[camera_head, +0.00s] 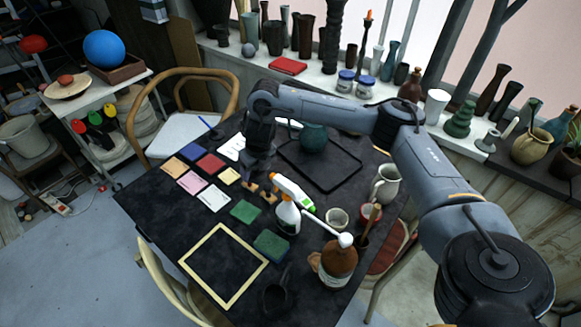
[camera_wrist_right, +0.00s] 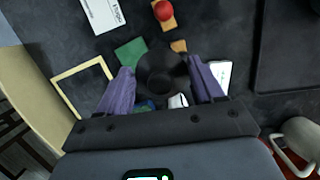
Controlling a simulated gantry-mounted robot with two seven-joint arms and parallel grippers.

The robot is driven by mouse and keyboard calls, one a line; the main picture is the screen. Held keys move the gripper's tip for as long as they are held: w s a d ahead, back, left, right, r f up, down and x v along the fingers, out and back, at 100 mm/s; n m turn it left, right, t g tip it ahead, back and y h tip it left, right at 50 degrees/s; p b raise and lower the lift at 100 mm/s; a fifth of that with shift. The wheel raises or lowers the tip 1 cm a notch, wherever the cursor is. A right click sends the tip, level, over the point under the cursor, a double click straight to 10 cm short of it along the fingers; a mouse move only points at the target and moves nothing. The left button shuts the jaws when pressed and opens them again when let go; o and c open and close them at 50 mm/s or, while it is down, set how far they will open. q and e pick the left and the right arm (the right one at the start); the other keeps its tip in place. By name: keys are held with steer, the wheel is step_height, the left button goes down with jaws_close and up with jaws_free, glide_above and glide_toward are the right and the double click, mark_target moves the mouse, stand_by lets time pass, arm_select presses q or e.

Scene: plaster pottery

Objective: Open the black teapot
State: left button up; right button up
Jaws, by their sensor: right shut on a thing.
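My right gripper (camera_head: 257,172) hangs over the middle of the black table, beside the spray bottle. In the right wrist view its two purple fingers (camera_wrist_right: 161,88) are on either side of a dark round thing (camera_wrist_right: 163,72) and shut on it. That thing is black and circular, and I cannot tell if it is the black teapot or its lid. In the head view it is lost against the dark gripper and table. A dark vessel (camera_head: 275,298) stands near the table's front edge; its shape is hard to read. My left gripper is not in view.
The spray bottle (camera_head: 287,208), a brown jug (camera_head: 338,266) and a pale mug (camera_head: 385,183) stand on the table. A black tray (camera_head: 345,180) holds a teal pot (camera_head: 314,136). A pale frame (camera_head: 190,262) and colored cards lie at the left.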

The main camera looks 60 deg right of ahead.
steer(key=s+d+f+m, duration=0.2)
steer(key=s+d+f, duration=0.1)
steer(key=s+d, duration=1.25)
steer(key=b, duration=0.2)
glide_toward(287, 172)
steer(key=shift+w+a+f+h, duration=0.25)
steer(key=shift+a+f, duration=0.2)
steer(key=shift+a, duration=0.15)
steer(key=shift+w+a+f+h, duration=0.15)
steer(key=shift+w+a+f, duration=0.05)
steer(key=shift+a+f, duration=0.35)
steer(key=shift+f+b, duration=0.65)
steer(key=shift+f, duration=1.3)
steer(key=shift+f, duration=0.15)
steer(key=o, duration=1.2)
steer(key=shift+c, duration=0.2)
